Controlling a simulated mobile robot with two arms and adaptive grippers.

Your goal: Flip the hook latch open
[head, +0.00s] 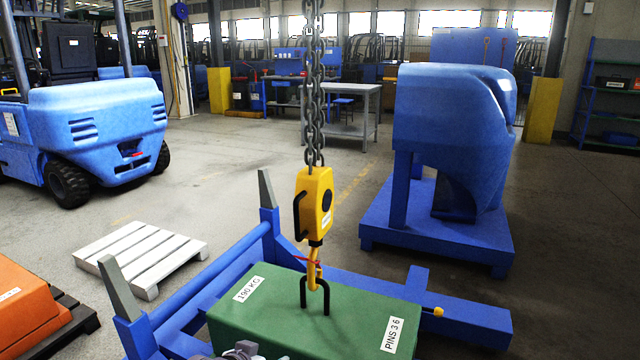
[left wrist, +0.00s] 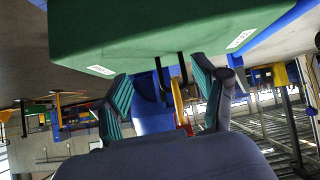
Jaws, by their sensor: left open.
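A yellow hook (head: 314,275) hangs below a yellow hoist block (head: 314,205) in the head view. Its bottom meets the top of a black handle (head: 326,300) on a green counterweight (head: 290,318). The red latch (head: 308,263) crosses the upper hook; I cannot tell whether it is closed. My left gripper (head: 240,351) shows only partly at the bottom edge. In the upside-down left wrist view, my left gripper (left wrist: 162,85) is open, its teal-padded fingers apart and empty. The hook (left wrist: 177,103) and red latch (left wrist: 188,129) appear between the fingers, beyond them. My right gripper is not in view.
A blue frame (head: 440,308) with grey upright posts (head: 267,188) surrounds the counterweight. Chains (head: 314,90) hold the hoist block. A white pallet (head: 140,250), a blue forklift (head: 95,125) and a blue machine part on a stand (head: 455,135) stand beyond. Floor between them is clear.

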